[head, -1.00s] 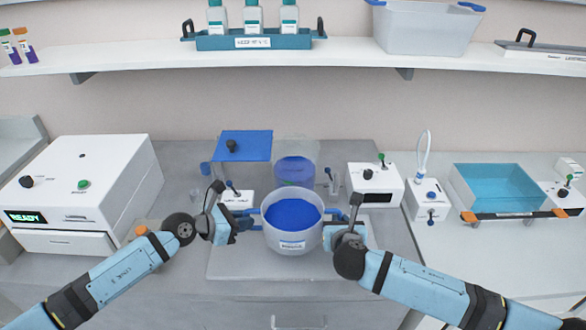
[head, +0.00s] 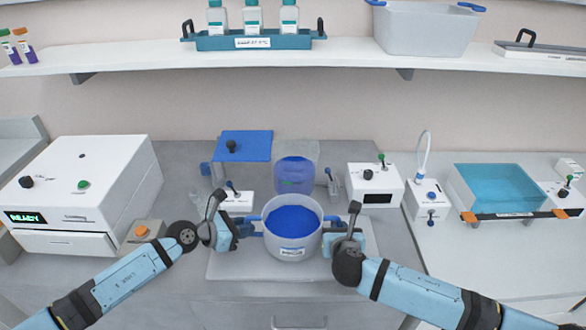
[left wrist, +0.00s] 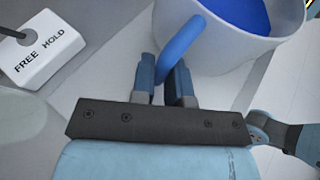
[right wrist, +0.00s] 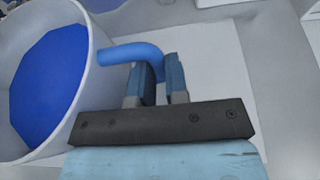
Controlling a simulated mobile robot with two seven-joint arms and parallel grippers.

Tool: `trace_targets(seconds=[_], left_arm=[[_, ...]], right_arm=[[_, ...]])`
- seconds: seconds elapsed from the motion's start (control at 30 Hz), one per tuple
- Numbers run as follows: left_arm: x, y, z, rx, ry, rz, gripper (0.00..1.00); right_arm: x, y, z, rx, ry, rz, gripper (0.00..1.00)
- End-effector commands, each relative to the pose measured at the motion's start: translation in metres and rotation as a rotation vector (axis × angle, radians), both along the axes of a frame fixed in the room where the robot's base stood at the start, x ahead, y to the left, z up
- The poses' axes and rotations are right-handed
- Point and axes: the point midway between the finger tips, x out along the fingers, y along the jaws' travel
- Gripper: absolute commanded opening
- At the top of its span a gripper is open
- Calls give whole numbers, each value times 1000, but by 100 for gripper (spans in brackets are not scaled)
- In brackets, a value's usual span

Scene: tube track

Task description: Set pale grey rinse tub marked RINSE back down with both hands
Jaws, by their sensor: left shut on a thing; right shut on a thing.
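The pale grey rinse tub (head: 292,248) is round, holds blue liquid and has a small label on its front; the label is too small to read. It is upright over a light grey board (head: 225,268); I cannot tell whether its base touches the board. My left gripper (head: 246,226) is shut on the tub's left blue handle, which shows in the left wrist view (left wrist: 182,42). My right gripper (head: 335,228) is shut on the right blue handle, seen in the right wrist view (right wrist: 128,52).
A small white box marked FREE HOLD (left wrist: 45,52) with a lever stands behind the left handle. A clear container with blue contents (head: 296,176) is behind the tub. A white box with a green-tipped lever (head: 375,186) is at back right. A white READY machine (head: 80,190) is at left.

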Motion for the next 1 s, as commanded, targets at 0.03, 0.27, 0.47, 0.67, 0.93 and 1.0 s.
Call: trace_targets(seconds=[0.03, 0.27, 0.47, 0.67, 0.93, 1.0], left_arm=[[1, 2, 0, 0, -2, 4, 0], [2, 1, -7, -1, -2, 4, 0], [2, 1, -11, -1, -2, 4, 0], [2, 1, -11, -1, -2, 4, 0], [2, 1, -11, -1, -2, 4, 0], [2, 1, -11, -1, -2, 4, 31]], right_arm=[[1, -2, 0, -2, -2, -5, 0], [1, -2, -7, -2, -2, -4, 0], [1, -2, -11, -2, -1, -3, 0], [1, -2, -12, -2, -2, -3, 0], [1, -2, -12, -2, -2, -2, 0], [1, -2, -11, -1, -2, -3, 0]])
